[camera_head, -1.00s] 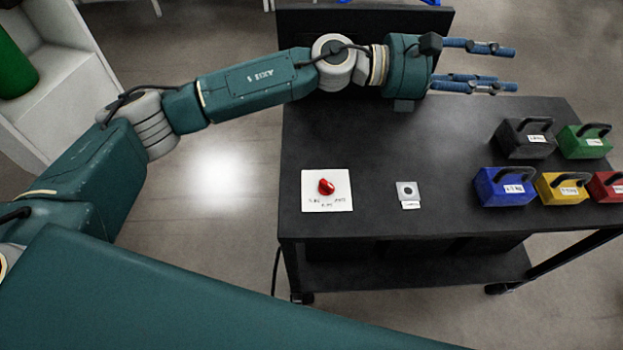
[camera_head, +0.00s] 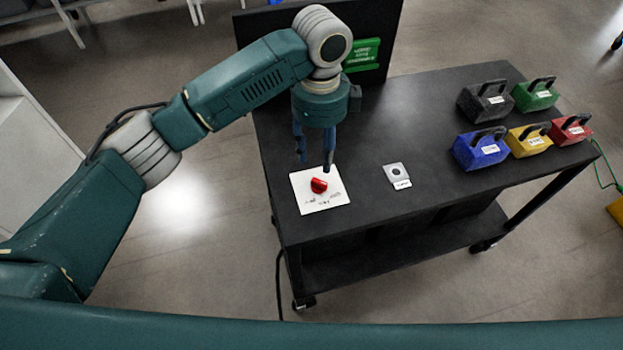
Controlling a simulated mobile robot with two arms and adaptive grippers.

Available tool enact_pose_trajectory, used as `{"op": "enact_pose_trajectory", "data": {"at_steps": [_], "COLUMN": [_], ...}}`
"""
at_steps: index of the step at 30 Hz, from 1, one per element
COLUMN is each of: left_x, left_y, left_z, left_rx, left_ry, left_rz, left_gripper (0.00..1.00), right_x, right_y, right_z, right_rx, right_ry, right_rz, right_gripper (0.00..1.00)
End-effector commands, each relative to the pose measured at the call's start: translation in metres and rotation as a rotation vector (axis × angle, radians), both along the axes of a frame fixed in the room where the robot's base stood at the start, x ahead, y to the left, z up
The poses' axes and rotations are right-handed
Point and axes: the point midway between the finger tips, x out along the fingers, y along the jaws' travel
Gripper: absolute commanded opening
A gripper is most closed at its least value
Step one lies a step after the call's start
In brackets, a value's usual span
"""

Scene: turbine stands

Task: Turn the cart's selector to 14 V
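The selector is a red knob (camera_head: 319,186) on a white plate (camera_head: 322,202) at the left front of the black cart (camera_head: 420,115). The plate carries small printed marks that I cannot read. My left gripper (camera_head: 314,160) points down over the plate's far edge, just behind the knob. Its two blue fingers are apart, with nothing seen between them. The knob looks clear of the fingers, but the exact height gap cannot be told. My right gripper is not in view.
A small grey plate with a dark round button (camera_head: 396,173) lies right of the selector. Handled blocks in black (camera_head: 486,100), green (camera_head: 535,95), blue (camera_head: 481,150), yellow (camera_head: 528,140) and red (camera_head: 569,130) stand at the right. A dark panel with a green sign (camera_head: 362,54) rises behind.

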Motion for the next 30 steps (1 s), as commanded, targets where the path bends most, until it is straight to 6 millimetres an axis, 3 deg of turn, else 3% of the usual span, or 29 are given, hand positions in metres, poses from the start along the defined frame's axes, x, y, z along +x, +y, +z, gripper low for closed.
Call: {"op": "enact_pose_trajectory", "data": {"at_steps": [18,30], "left_x": [-0.001,0.000], "left_y": [0.000,0.000], "left_z": [-0.097,-0.106], "left_rx": [0.002,0.002], "left_ry": [0.002,-0.001], "left_rz": [0.000,-0.001], "left_gripper": [0.40,0.40], "right_x": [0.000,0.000], "right_y": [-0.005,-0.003], "right_z": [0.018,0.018], "right_rx": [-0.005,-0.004], "right_ry": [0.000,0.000], "right_rz": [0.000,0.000], "right_gripper": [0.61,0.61]}}
